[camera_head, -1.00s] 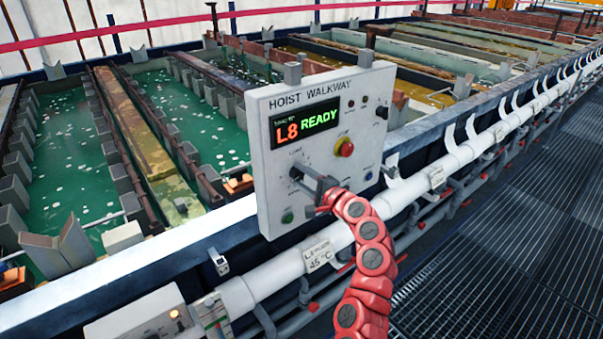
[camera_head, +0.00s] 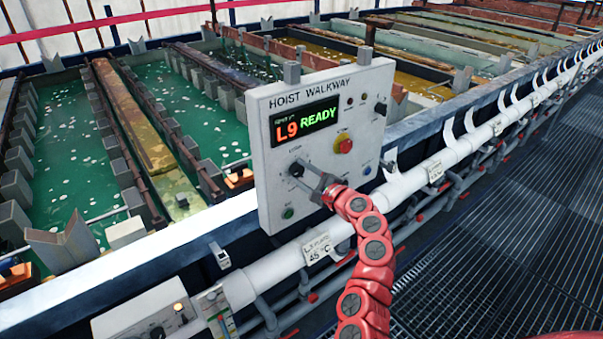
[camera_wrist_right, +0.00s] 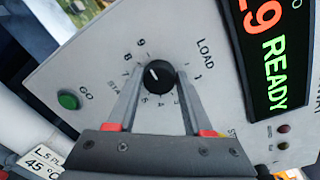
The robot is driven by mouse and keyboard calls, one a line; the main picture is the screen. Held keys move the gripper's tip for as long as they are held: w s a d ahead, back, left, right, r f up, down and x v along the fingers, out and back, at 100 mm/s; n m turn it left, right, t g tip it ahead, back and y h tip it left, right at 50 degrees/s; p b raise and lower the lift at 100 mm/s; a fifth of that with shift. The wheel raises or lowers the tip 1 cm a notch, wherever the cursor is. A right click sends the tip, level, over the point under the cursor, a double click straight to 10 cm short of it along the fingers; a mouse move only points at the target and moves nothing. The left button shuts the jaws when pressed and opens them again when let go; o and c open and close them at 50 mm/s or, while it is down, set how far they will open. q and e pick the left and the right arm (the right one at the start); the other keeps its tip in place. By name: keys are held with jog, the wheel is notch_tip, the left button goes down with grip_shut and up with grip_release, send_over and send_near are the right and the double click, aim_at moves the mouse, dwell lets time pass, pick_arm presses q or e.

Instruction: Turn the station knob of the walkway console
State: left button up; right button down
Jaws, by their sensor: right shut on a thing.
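The walkway console (camera_head: 350,100) is a pale grey upright panel headed HOIST WALKWAY, with a display (camera_head: 305,122) reading L9 READY. Its black station knob (camera_head: 296,170) is at the lower left of the panel. In the right wrist view the knob (camera_wrist_right: 155,78) has a white pointer line, tilted to the upper left, inside a ring of numbers. My right gripper (camera_head: 304,177) comes from the lower right on a red segmented arm. Its two grey fingers (camera_wrist_right: 158,82) are shut on the knob, one on each side. My left gripper is not in view.
A green GO button (camera_wrist_right: 68,100) is below the knob, and a red-and-yellow button (camera_head: 343,145) is to its upper right. A white pipe (camera_head: 400,187) runs along the tank edge below the console. Green tanks (camera_head: 180,90) lie behind. The grated walkway (camera_head: 490,220) at right is clear.

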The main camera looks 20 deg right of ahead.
jog(key=shift+c, duration=1.5)
grip_release()
jog(key=shift+s, duration=0.1)
jog(key=shift+s+d+f+b, duration=0.1)
jog(key=shift+s+d+b, duration=0.2)
jog(key=shift+s, duration=0.2)
jog(key=b+v, duration=0.5)
jog(key=v, duration=1.1)
jog(key=shift+b, duration=0.3)
